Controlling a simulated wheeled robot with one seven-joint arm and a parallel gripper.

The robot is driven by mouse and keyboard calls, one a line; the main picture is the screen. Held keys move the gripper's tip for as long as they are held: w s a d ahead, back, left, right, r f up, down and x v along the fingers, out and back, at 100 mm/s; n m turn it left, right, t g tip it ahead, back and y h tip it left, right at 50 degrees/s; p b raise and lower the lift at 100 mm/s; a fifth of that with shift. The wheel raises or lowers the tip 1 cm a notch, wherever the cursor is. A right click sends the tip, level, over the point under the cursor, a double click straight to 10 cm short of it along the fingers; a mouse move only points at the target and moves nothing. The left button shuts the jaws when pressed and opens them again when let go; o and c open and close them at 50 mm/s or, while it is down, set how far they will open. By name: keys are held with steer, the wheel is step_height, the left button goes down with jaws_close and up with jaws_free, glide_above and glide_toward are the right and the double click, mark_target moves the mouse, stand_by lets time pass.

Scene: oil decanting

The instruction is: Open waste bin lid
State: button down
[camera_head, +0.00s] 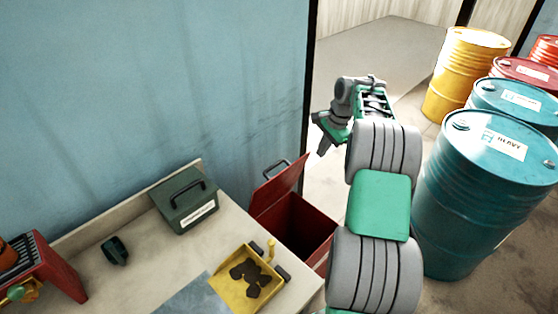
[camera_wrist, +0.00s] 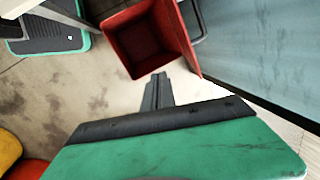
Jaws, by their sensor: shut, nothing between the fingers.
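The red waste bin (camera_head: 313,231) stands on the floor past the right end of the workbench. Its red lid (camera_head: 277,191) is raised and leans back toward the blue wall, with a dark handle (camera_head: 276,167) on it. The bin's inside shows dark and appears empty. In the wrist view the open bin (camera_wrist: 145,44) is at the top, with the lid (camera_wrist: 190,50) edge-on at its right. My gripper (camera_head: 322,150) is up and to the right of the lid, apart from it. Its fingers (camera_wrist: 158,78) are shut and hold nothing.
The workbench (camera_head: 130,289) carries a green box (camera_head: 184,200), a yellow dustpan (camera_head: 245,277) with dark lumps, and a small dark object (camera_head: 115,250). Teal (camera_head: 485,190), yellow (camera_head: 470,65) and red drums stand at the right. Floor behind my arm is clear.

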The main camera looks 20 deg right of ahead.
steer(key=s+a+f+t+y, duration=0.1)
steer(key=s+a+f+y, duration=0.1)
steer(key=a+f, duration=0.5)
steer(key=n+t+b, duration=0.2)
steer(key=t+b, duration=0.2)
steer(key=b, duration=0.1)
glide_above(272, 185)
steer(key=w+d, duration=0.2)
steer(key=d, duration=0.3)
steer(key=f, duration=0.5)
steer(key=shift+a+f, duration=0.25)
steer(key=shift+f, duration=0.05)
steer(key=shift+w+a+f, duration=0.2)
steer(key=shift+w+f, duration=0.15)
steer(key=shift+w, duration=0.15)
